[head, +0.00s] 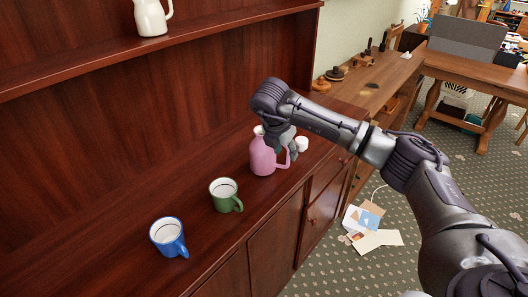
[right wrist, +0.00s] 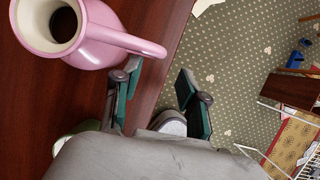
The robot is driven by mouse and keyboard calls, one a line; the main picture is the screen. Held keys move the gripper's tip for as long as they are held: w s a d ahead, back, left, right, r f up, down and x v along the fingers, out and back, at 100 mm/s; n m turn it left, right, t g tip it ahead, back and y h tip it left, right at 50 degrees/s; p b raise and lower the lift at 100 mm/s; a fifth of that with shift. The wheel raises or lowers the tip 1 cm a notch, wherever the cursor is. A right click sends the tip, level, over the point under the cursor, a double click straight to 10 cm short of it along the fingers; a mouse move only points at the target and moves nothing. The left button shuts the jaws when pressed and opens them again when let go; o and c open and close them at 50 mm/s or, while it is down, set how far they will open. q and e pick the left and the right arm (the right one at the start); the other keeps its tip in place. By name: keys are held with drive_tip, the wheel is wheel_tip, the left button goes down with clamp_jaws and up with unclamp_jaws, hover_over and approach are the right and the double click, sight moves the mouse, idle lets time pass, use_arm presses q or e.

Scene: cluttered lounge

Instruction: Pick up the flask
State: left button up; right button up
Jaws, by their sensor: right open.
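The pink flask (head: 262,160), with a pale neck and a side handle, stands upright on the brown cabinet top in the head view. In the right wrist view the flask (right wrist: 92,48) is at the upper left, its open mouth showing and its handle pointing right. My right gripper (head: 286,147) is beside the flask, over its handle side, partly hiding its upper part. In the wrist view the gripper's fingers (right wrist: 158,88) are apart with nothing held between them. The handle's end lies just beyond the fingertips; contact cannot be told. My left gripper is not in view.
A green mug (head: 224,195) and a blue mug (head: 168,237) stand nearer on the cabinet (head: 120,215). A small white cup (head: 301,144) is just right of the gripper. A white jug (head: 152,17) stands on the upper shelf. The cabinet's front edge drops to carpet.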

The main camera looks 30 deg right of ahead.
sight(271, 153)
drive_tip(key=p+x, duration=0.2)
drive_tip(key=x, duration=0.2)
drive_tip(key=shift+w+f, duration=0.15)
drive_tip(key=shift+f, duration=0.15)
drive_tip(key=shift+w+d+f, duration=0.15)
drive_tip(key=shift+d+f, duration=0.1)
drive_tip(key=shift+f, duration=0.25)
clamp_jaws()
drive_tip(key=shift+r, duration=0.15)
